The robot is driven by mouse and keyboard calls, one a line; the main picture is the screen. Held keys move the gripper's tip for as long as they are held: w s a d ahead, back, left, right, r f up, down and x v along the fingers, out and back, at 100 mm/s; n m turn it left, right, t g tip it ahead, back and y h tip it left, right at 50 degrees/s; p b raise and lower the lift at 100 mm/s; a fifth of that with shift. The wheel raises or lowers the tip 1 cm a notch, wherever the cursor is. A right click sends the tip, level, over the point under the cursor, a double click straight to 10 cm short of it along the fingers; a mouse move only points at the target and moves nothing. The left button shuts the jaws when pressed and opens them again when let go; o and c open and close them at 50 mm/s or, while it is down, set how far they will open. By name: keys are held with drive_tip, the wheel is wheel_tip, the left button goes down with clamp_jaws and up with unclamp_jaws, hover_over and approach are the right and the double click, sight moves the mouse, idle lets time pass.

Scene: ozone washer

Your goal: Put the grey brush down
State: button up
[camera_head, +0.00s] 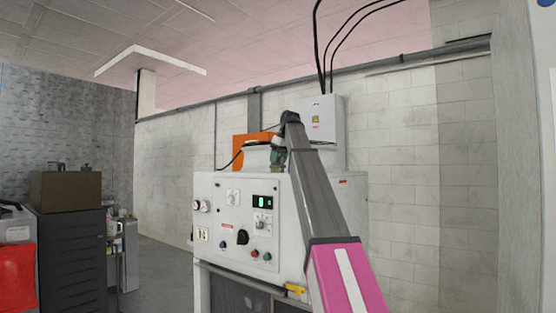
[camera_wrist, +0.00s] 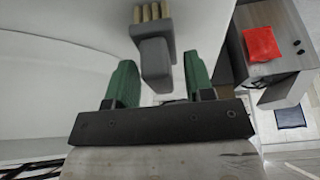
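The grey brush (camera_wrist: 155,58) shows in the wrist view, with a blocky grey body and tan bristles at its far end. It sits between and just beyond the green fingertips of my gripper (camera_wrist: 160,72). The fingers stand apart, with a gap visible on each side of the brush. A pale, smooth surface lies behind the brush; I cannot tell whether the brush touches it. In the head view my gripper (camera_head: 278,157) points down near the top of the white machine (camera_head: 232,240). The brush cannot be made out there.
The machine has knobs, buttons and a lit display (camera_head: 262,201) on its front. A grey electrical box (camera_head: 319,118) stands behind my arm. A dark drawer cabinet (camera_head: 70,250) bears a brown box (camera_head: 65,190) at left. The wrist view shows a red item (camera_wrist: 262,44) on a table.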

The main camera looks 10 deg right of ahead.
drive_tip(key=shift+f, duration=0.2)
drive_tip(key=v, duration=1.1)
drive_tip(key=shift+s+a, duration=0.2)
drive_tip(key=shift+a, duration=0.05)
drive_tip(key=shift+f, duration=0.1)
